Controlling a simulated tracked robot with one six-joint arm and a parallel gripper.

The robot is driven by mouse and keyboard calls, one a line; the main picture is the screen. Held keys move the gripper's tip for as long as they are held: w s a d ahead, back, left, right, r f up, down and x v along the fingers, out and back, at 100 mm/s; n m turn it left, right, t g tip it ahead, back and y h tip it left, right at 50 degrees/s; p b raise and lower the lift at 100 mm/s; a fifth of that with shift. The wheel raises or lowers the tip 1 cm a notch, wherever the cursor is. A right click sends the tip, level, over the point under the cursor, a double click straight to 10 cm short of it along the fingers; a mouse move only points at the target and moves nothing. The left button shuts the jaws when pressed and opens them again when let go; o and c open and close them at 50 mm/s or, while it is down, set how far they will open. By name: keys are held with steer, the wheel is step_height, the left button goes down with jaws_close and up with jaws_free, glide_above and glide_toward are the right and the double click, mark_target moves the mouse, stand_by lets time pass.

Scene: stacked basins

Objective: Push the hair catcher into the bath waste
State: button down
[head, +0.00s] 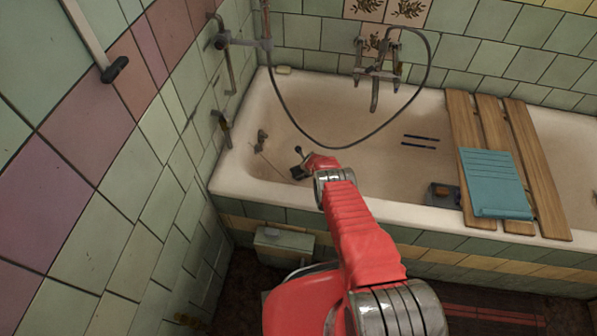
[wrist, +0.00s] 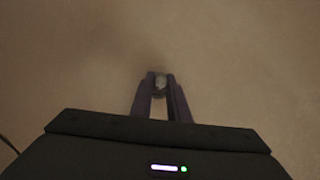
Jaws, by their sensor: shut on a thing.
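My gripper (head: 299,173) hangs inside the bath near its left end, with its jaws small and dark in the head view. In the wrist view, my gripper (wrist: 160,82) has its two fingers closed on a small pale grey piece (wrist: 160,81), which seems to be the hair catcher. Bare beige bath surface lies behind it. I cannot make out the bath waste in either view. In the head view my gripper and arm cover part of the bath floor.
The bath (head: 400,205) has an overflow fitting (head: 262,138) with a thin chain at its left end. A shower hose (head: 283,110) loops down from the mixer tap (head: 375,75). Wooden slats (head: 535,165) with a teal ribbed board (head: 495,180) cross the bath on the right.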

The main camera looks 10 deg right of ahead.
steer(key=shift+f, duration=0.1)
steer(key=c, duration=1.6)
jaws_free()
steer(key=shift+s+r, duration=0.1)
steer(key=shift+r, duration=0.2)
